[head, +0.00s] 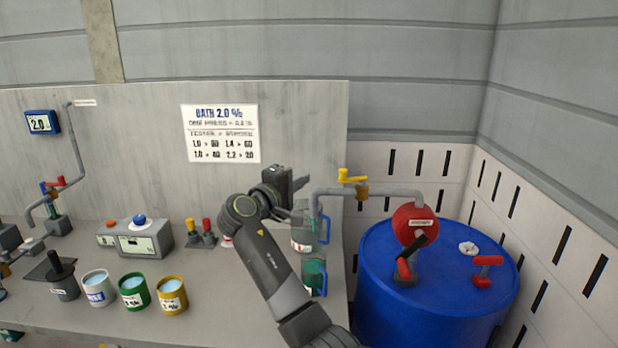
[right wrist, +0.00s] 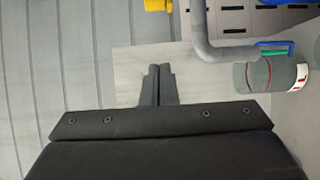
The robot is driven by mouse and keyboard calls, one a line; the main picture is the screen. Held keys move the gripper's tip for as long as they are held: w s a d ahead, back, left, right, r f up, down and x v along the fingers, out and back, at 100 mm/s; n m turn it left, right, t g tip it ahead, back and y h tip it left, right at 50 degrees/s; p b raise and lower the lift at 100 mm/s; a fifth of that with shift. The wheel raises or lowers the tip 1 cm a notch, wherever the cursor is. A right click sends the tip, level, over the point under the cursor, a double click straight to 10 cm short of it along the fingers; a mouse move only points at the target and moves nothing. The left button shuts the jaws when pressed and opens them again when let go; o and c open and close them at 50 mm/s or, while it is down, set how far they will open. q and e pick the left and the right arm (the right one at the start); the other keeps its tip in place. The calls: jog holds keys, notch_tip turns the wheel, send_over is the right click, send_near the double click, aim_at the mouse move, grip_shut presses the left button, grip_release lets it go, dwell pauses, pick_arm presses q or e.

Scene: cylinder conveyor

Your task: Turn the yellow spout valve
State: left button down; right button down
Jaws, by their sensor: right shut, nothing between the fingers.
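The yellow spout valve (head: 352,178) sits on top of a grey spout pipe (head: 385,193) that runs from the blue drum (head: 378,290) toward the bench. Its handle points left in the head view. Part of its yellow shows at the top edge of the right wrist view (right wrist: 157,5). My right gripper (head: 303,183) is to the left of the valve, at about its height in the picture, and apart from it. Its fingers are shut together and empty, as the right wrist view shows (right wrist: 159,72). My left gripper is not in view.
A clear jug with a blue handle (head: 304,235) stands below the spout, partly behind my right arm. A green jug (head: 316,276) is nearer. The drum carries a red pump (head: 414,224) and a red tap (head: 486,266). White, green and yellow cups stand on the bench at left.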

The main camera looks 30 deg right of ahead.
jog(key=p+x, duration=0.1)
jog(key=x, duration=0.3)
jog(key=p+x, duration=0.2)
jog(key=x, duration=0.1)
jog(key=shift+w+d+r, duration=0.1)
jog(key=shift+d+r, duration=0.1)
jog(key=shift+d, duration=0.2)
jog(key=s+p, duration=0.2)
jog(key=shift+s+d+f, duration=0.1)
jog(key=shift+s+d, duration=0.2)
jog(key=shift+d, duration=0.1)
jog(key=shift+s+d+f+p, duration=0.1)
jog(key=shift+s+f+p, duration=0.05)
jog(key=shift+s+p, duration=0.3)
